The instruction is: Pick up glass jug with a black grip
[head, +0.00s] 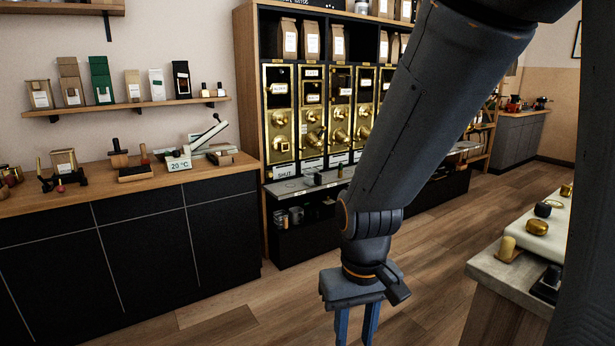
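I cannot make out a glass jug with a black grip in the head view. My gripper (356,334) hangs at the bottom middle, pointing down over the wooden floor. Its two blue fingers stand apart with floor showing between them, and their tips run out of the frame. No object shows between the fingers. My arm hides part of the gravity bins and the shelf below them.
A bin cabinet (248,90) with brass-fronted bins stands at the back, with small, dim items on its lower shelf. A dark counter (140,245) with tools is at left, below a shelf (140,105) of bags. A pale-topped counter (490,268) is at right. Floor between is clear.

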